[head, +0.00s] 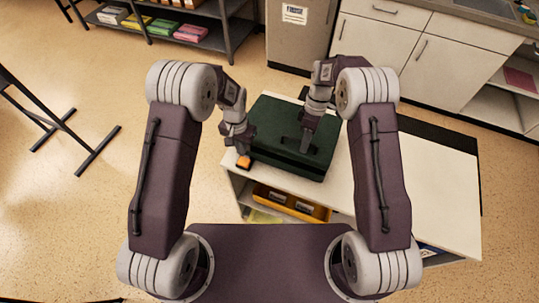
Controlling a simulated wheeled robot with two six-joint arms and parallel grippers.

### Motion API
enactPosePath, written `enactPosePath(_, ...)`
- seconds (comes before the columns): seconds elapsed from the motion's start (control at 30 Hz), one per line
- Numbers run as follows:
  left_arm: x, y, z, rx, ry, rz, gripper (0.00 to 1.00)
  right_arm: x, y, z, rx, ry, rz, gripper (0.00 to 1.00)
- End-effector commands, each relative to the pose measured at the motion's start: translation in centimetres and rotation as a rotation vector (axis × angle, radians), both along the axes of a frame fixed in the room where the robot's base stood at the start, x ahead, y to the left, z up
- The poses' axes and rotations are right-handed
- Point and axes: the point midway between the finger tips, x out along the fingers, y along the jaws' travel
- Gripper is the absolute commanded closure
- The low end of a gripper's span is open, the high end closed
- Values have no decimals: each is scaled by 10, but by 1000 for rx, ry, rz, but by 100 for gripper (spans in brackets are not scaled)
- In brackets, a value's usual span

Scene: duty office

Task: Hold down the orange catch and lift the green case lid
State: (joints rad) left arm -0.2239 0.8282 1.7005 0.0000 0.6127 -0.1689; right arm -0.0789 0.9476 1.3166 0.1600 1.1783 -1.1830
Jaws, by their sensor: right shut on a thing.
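The green case (268,122) sits on the white table, and its lid looks down; I cannot tell if there is a slight gap. The orange catch (243,162) is at the case's front left corner. My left gripper (240,150) is right above the catch and seems to touch it; its fingers are too small to read. My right gripper (306,142) points down over the right part of the lid. It is shut on a dark handle (292,142) on the lid, and its fingertips are partly hidden.
The white table (425,185) has free room on the right. A yellow tray (305,207) is on a shelf below its front edge. A dark shelf with coloured packs (190,33) is at the back left.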

Motion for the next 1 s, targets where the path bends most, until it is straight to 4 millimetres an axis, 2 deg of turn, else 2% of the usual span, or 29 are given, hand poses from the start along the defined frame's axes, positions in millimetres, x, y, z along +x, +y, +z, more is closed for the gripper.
enactPosePath(0.4, -2, 1, 3, 0, 1, 0, 100, 1, 0, 0, 0, -4, -1, 100)
enactPosePath(1.0, -57, 23, 3, 0, 1, 0, 100, 1, 0, 0, 0, -4, -1, 100)
